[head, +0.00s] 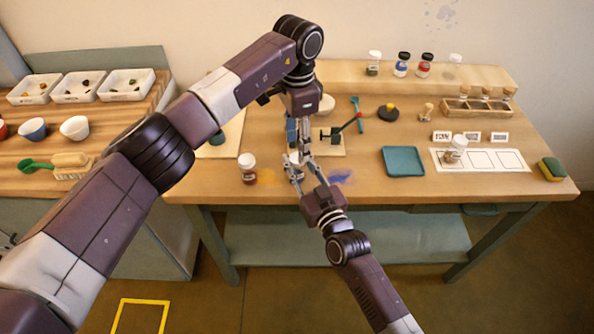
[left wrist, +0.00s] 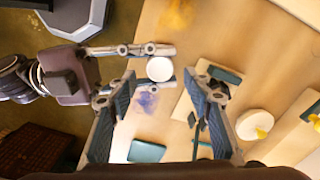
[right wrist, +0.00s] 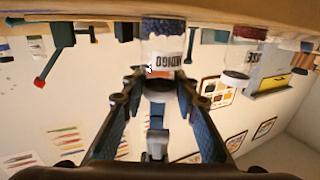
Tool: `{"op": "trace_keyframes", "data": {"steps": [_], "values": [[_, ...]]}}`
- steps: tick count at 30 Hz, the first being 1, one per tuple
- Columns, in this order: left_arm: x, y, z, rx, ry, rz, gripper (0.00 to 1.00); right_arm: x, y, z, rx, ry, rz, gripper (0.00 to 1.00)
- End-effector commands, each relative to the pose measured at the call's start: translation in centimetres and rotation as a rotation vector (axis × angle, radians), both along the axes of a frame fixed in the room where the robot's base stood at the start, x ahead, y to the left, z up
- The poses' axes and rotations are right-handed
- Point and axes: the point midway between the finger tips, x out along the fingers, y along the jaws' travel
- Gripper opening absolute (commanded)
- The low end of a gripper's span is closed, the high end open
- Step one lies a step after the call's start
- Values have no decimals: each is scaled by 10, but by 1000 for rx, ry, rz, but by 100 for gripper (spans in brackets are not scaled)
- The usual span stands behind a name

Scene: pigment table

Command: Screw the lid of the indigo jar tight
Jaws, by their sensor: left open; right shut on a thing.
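The indigo jar (right wrist: 162,48), with dark blue pigment and an INDIGO label, is between my right gripper's fingertips in the right wrist view, which is upside down. My right gripper (head: 299,168) is shut on it near the table's front edge. The jar's round white lid (left wrist: 160,69) is seen from above in the left wrist view. My left gripper (left wrist: 163,90) is open and points down above the jar, with the lid between and beyond its spread fingers, apart from them. In the head view the grippers largely hide the jar. How tightly the lid sits cannot be told.
A white-lidded jar with dark red contents (head: 248,170) stands left of the grippers. A teal tray (head: 403,162) and a white marked strip (head: 480,167) with a jar (head: 456,146) lie to the right. More jars stand on the back shelf (head: 430,77). Pigment stains mark the front edge.

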Motion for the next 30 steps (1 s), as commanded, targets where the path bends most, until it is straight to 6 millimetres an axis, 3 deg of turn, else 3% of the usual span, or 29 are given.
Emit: {"op": "trace_keyframes", "data": {"steps": [9, 15, 23, 26, 30], "values": [[0, 0, 8, 1, 1, 0, 47, 0, 0, -1, -1, 2, 0, 0], [0, 0, 8, 1, 1, 0, 66, 0, 0, -1, -1, 2, 0, 0], [0, 0, 8, 1, 0, 0, 66, 0, 0, -1, -1, 2, 0, 0], [0, 0, 15, -1, -1, 0, 66, 0, 0, -1, -1, 2, 0, 0], [1, 0, 38, -1, -4, -1, 66, 0, 0, -1, -1, 2, 0, 0]]}}
